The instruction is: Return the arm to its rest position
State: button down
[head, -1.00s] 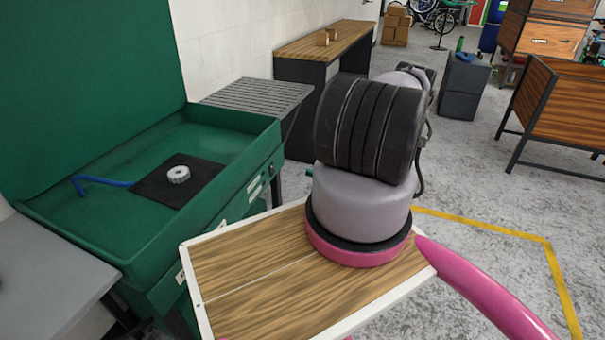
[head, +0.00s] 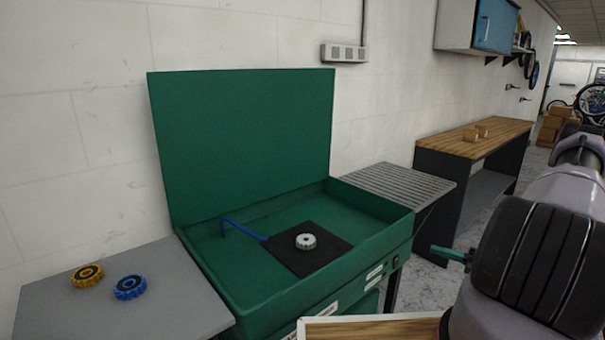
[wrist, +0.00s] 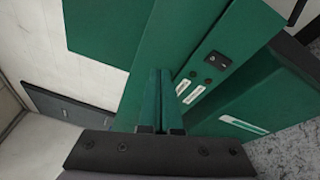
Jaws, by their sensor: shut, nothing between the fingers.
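My arm (head: 540,262), with its dark ribbed joint, fills the lower right of the head view. The teal fingertips of my gripper (head: 437,250) poke out to the left of it, in front of the dark workbench. In the wrist view my gripper (wrist: 161,72) has its two teal fingers together with nothing held. Beyond them is the green parts-washer cabinet (wrist: 245,65), with labels and a small black switch on its front. The fingers look clear of it, but the exact gap is hard to tell.
The open green washer basin (head: 225,275) holds a silver toothed part (head: 306,241) on a black mat (head: 335,252). Yellow (head: 87,276) and blue (head: 130,287) toothed parts lie on a grey table (head: 170,300) at left. A wood-topped workbench (head: 460,142) stands behind.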

jog(key=s+a+r+n+g+h, duration=0.1)
jog(key=a+r+n+g+h, duration=0.2)
jog(key=r+n, duration=0.5)
jog(key=s+a+r+n+g+h, duration=0.1)
jog(key=a+r+n+g, duration=0.4)
jog(key=r, duration=0.6)
jog(key=s+a+r+n+g+h, duration=0.1)
jog(key=a+r+n+g, duration=0.1)
jog(key=a+r+n, duration=0.6)
jog(key=s+a+r+n+t+h, duration=0.2)
jog(key=s+r+n+t+h, duration=0.1)
jog(key=s+r+n, duration=0.4)
jog(key=s+a+r+n+t+h, duration=0.2)
jog(key=s+r+n, duration=0.4)
jog(key=s+r, duration=0.4)
jog(key=shift+s+r+n+t+h, duration=0.4)
jog(key=shift+r+t+h, duration=0.5)
jog(key=shift+r+h, duration=0.6)
